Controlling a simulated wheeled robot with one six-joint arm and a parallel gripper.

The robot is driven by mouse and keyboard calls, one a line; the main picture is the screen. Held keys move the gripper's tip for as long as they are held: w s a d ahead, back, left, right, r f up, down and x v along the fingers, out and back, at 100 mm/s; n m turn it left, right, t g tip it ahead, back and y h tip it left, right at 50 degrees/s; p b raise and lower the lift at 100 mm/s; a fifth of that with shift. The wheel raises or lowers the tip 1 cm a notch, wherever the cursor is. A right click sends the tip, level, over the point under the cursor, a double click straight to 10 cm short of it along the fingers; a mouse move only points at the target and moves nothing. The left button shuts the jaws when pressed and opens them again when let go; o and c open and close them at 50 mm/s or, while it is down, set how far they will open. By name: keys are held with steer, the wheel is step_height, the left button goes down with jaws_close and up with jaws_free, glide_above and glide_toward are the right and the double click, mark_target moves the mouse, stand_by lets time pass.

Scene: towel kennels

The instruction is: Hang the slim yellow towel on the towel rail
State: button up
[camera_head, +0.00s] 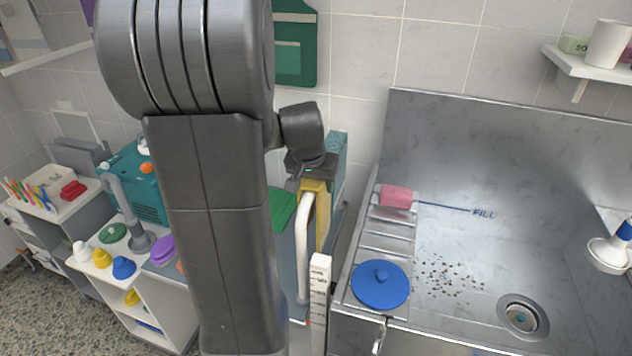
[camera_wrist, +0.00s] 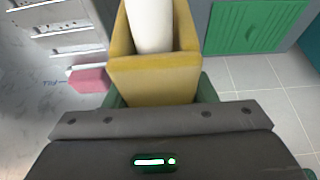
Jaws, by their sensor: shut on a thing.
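The slim yellow towel (camera_head: 323,222) is held at its top end by my gripper (camera_head: 311,172), left of the steel sink. In the wrist view the yellow towel (camera_wrist: 155,78) sits between my green fingertips (camera_wrist: 160,95), and its two sides flank a white bar (camera_wrist: 150,22). The white bar, which looks like the towel rail (camera_head: 303,245), runs beside the towel in the head view. I cannot tell whether towel and rail touch. My arm hides part of the area to the left.
The steel sink (camera_head: 450,230) lies to the right, with a blue lid (camera_head: 380,285) and pink sponge (camera_head: 396,196) on its ledge. A white marked post (camera_head: 319,295) stands near the rail.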

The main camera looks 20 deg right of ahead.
steer(key=shift+f, duration=0.25)
steer(key=o, duration=1.3)
steer(key=shift+c, duration=0.2)
steer(key=shift+r, duration=0.1)
steer(key=shift+r+p, duration=0.4)
steer(key=shift+r, duration=0.05)
steer(key=v, duration=0.6)
steer(key=b+v, duration=0.1)
steer(key=v, duration=0.6)
steer(key=shift+s+a+r, duration=0.1)
steer(key=shift+s+a, duration=0.05)
steer(key=shift+a, duration=0.1)
